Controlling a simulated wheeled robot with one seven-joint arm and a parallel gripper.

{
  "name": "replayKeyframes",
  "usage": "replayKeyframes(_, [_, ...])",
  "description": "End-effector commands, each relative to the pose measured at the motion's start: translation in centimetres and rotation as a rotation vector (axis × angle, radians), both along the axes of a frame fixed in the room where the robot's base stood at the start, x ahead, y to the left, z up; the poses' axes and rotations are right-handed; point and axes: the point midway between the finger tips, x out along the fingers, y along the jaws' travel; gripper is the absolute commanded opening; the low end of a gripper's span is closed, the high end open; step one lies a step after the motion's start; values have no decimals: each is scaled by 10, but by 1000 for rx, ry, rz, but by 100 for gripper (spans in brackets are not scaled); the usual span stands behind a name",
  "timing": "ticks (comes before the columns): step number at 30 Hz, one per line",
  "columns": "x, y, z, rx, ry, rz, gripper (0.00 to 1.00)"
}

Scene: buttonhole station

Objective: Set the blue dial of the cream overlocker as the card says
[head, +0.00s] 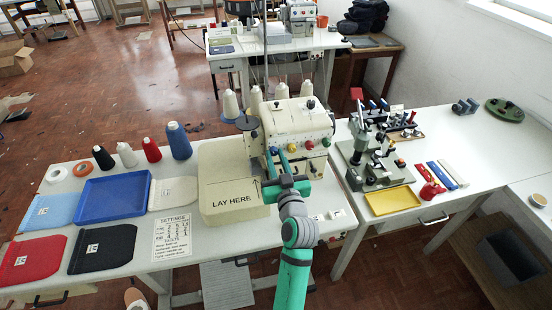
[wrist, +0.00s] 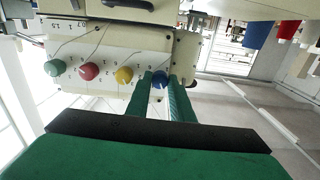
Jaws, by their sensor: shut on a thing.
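The cream overlocker (head: 290,122) stands on the white table, with a row of coloured dials on its front. The blue dial (head: 273,150) is at the left end of the row in the head view. My gripper (head: 279,162) reaches up to it from the front. In the wrist view the blue dial (wrist: 159,79) sits between the two green fingertips, which are shut on it. Its pointer mark cannot be made out. The settings card (head: 172,238) lies at the table's front edge; its heading reads "SETTINGS", its rows are too small to read surely.
Yellow (wrist: 124,75), red (wrist: 89,70) and green (wrist: 53,68) dials sit close beside the blue one. A cream "LAY HERE" platform (head: 232,205) is left of my gripper. Thread cones, a blue tray (head: 113,197) and cloth pieces fill the table's left; another tool table is at right.

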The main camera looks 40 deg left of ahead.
Motion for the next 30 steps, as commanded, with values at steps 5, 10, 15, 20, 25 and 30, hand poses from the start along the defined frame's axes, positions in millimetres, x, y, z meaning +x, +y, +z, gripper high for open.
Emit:
replayKeyframes(5, [0, 0, 0, 44, 53, 0, 0])
replayKeyframes(10, [-1, 0, 0, 123, 145, 1, 0])
replayKeyframes(15, [-1, 0, 0, 223, 263, 0, 0])
replayKeyframes(20, [-1, 0, 0, 323, 379, 0, 0])
replayKeyframes(25, [-1, 0, 0, 428, 503, 0, 0])
replayKeyframes(30, [-1, 1, 0, 532, 626, 0, 0])
